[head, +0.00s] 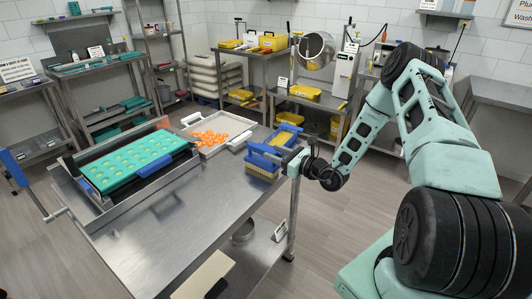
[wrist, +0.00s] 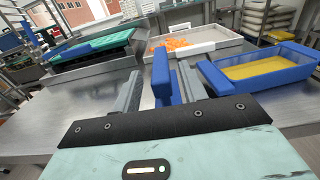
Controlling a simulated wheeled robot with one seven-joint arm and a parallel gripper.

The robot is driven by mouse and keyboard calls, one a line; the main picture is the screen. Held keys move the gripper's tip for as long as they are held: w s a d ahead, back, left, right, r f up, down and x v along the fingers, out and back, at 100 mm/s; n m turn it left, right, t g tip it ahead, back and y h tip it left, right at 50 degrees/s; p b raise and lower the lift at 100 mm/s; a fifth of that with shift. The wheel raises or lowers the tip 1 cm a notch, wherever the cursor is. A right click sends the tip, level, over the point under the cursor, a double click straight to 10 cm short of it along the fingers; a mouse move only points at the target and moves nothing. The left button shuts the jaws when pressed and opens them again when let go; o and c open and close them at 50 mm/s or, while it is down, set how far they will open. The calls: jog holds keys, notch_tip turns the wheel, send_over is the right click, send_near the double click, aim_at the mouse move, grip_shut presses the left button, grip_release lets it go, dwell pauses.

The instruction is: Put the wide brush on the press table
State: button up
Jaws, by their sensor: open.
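The wide brush (head: 264,164) has a blue back and pale yellow bristles pointing down. It is at the right edge of the steel table that carries the teal mould (head: 125,163); I cannot tell whether it rests on the table or hangs free. My gripper (head: 293,158) is open at the brush's near right end. In the wrist view the blue of the brush (wrist: 162,78) stands between my two grey fingers (wrist: 158,92), and its bristles are hidden. I cannot tell whether the fingers touch it. The steel table (head: 190,212) has bare top in front of the mould.
A blue tray with yellow inside (wrist: 262,72) lies just right of my fingers. A white tray (head: 238,124) with orange pieces (head: 208,139) sits at the table's back. A blue-handled lever (head: 17,170) juts out at left. Shelves and another bench line the walls.

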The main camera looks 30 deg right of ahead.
jog(key=b+v, duration=0.1)
jog(key=v, duration=0.5)
jog(key=s+a+r+n+g+y, duration=0.2)
jog(key=a+r+n+g+y, duration=0.25)
jog(key=a, duration=0.45)
jog(key=s+a+r+n+g+y, duration=0.1)
jog(key=a+r+n+g+y, duration=0.25)
jog(key=a+n, duration=0.4)
jog(key=s+a+r+n+g, duration=0.2)
jog(key=s+a+n+g, duration=0.6)
jog(key=a, duration=0.4)
jog(key=s+a+r+n+h, duration=0.2)
jog(key=s+n+h, duration=0.4)
jog(key=s+n, duration=0.3)
jog(key=s+a+r+n+g+h, duration=0.1)
jog(key=s+a+r+n+h, duration=0.1)
jog(key=s+n+h, duration=0.5)
jog(key=s+n, duration=0.2)
jog(key=n, duration=0.1)
jog(key=shift+s+a+r+n+h, duration=0.25)
jog(key=shift+s+n+h, duration=0.05)
jog(key=shift+s+n, duration=0.1)
